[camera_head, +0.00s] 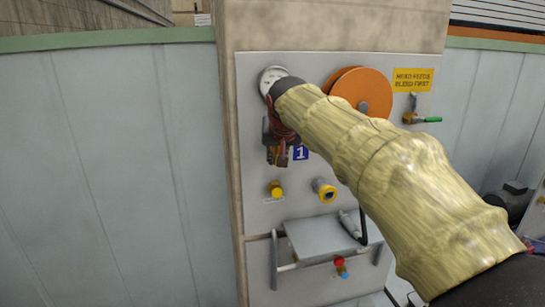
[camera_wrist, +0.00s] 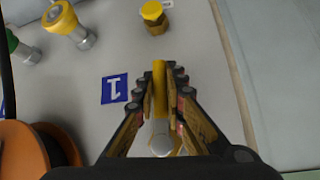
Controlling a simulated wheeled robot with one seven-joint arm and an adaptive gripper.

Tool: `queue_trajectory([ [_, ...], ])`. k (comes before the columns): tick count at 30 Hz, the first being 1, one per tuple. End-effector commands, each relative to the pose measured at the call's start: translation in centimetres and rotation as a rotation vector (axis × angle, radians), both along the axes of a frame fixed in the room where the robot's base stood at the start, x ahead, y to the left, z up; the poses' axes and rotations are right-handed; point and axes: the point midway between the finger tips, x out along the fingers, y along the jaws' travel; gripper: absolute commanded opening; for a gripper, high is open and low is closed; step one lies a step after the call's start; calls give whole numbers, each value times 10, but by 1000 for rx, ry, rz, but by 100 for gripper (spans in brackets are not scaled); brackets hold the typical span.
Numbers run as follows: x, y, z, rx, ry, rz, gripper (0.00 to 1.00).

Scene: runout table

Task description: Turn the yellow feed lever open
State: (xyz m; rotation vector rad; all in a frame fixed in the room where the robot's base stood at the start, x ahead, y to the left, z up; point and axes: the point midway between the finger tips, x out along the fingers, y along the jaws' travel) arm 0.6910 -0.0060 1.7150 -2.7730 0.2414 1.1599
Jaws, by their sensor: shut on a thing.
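The yellow feed lever (camera_wrist: 159,76) shows in the wrist view as a narrow yellow bar between my fingers, with a round grey end (camera_wrist: 160,141) nearer the palm. My gripper (camera_wrist: 167,82) is shut on the lever, its fingers lying along both sides. In the head view my gripper (camera_head: 280,153) points down in front of the grey panel, left of the blue "1" label (camera_head: 300,153). There the gripper and arm hide the lever, and I cannot tell its angle from that view.
An orange reel (camera_head: 345,82) and a green-handled valve (camera_head: 432,119) sit to the right. A round gauge (camera_head: 269,77) is behind my wrist. Below are a yellow cap (camera_head: 276,189), a yellow-ringed coupling (camera_head: 325,191) and a grey shelf (camera_head: 315,243).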

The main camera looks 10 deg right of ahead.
Motion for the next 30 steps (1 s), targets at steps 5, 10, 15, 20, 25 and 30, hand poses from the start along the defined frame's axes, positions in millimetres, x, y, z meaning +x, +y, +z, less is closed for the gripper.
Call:
queue_trajectory([
  [5,0,-3,0,-56,-1,2,0],
  [10,0,-5,0,-79,-1,2,0],
  [15,0,-5,0,-84,0,2,0],
  [20,0,-5,-1,-83,1,2,0],
  [25,0,-5,-1,-84,1,1,17],
  [30,0,-5,-1,-82,2,1,27],
])
